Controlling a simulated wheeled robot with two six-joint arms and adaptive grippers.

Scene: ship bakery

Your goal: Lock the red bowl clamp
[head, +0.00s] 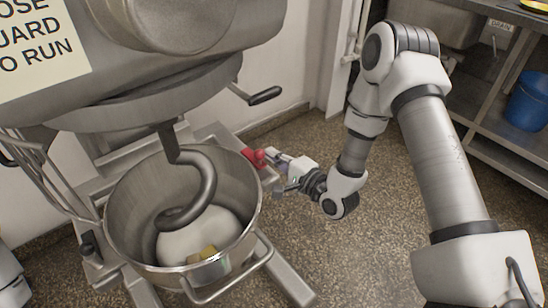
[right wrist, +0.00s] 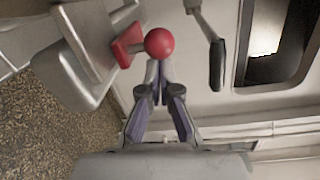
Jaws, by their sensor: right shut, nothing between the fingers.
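The red bowl clamp (head: 254,157) sits at the right side of the mixer bowl (head: 183,270), on the mixer's frame. In the right wrist view it shows as a red lever piece (right wrist: 127,45) with a round red knob (right wrist: 159,43). My right gripper (head: 274,158) is just right of the clamp. In the right wrist view its fingertips (right wrist: 157,92) are together and empty, lined up with the knob. I cannot tell whether they touch it. My left gripper is not in view.
A dough hook (head: 200,190) reaches into the bowl, over pale dough (head: 205,232). A black-handled lever (head: 265,95) juts from the mixer above the clamp; it also shows in the right wrist view (right wrist: 217,65). The speckled floor (head: 340,260) at right is clear. A blue bucket (head: 526,102) stands on a shelf.

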